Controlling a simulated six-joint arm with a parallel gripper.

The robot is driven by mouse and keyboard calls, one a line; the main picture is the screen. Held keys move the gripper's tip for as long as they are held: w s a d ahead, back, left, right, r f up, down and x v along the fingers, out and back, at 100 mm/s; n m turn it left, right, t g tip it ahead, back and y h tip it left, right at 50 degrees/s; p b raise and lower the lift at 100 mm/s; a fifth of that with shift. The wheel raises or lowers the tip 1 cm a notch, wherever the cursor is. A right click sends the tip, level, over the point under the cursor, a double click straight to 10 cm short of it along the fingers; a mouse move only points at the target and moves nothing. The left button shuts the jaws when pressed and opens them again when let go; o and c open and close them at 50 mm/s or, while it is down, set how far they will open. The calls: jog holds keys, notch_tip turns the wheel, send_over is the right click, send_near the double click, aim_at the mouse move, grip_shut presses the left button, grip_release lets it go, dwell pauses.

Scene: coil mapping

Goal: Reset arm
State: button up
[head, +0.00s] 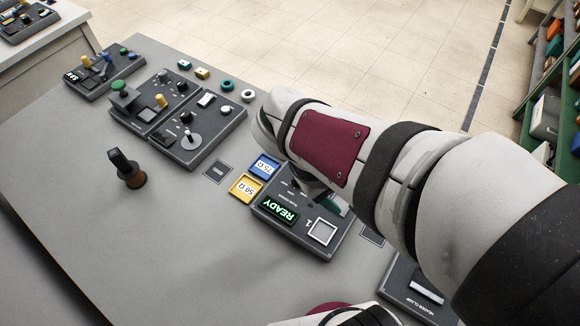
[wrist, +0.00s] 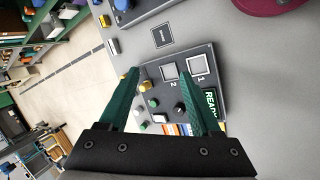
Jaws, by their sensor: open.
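My gripper (wrist: 158,77) shows in the wrist view as two green fingers, spread apart with nothing between them. It is over the dark control box (wrist: 221,80), which has square sockets marked 1 and 2, knobs and a lit READY display (wrist: 210,100). In the head view my white and maroon arm reaches in from the right and hides most of the gripper. The same box shows there (head: 290,232), partly covered by the arm. Its socket 1 looks empty in both views. I cannot tell the gap between fingertips and box.
On the grey table (head: 75,215), a blue tile (head: 264,166) and a yellow tile (head: 245,187) lie beside the box. A black upright handle (head: 126,166) stands to the left. Several control panels (head: 188,148) stand farther back. A green shelf (head: 529,95) stands at the right.

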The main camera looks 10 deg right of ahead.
jog(key=s+a+m+y, duration=0.7)
jog(key=s+a+m, duration=0.1)
jog(key=s+m, duration=0.1)
jog(key=shift+g, duration=0.4)
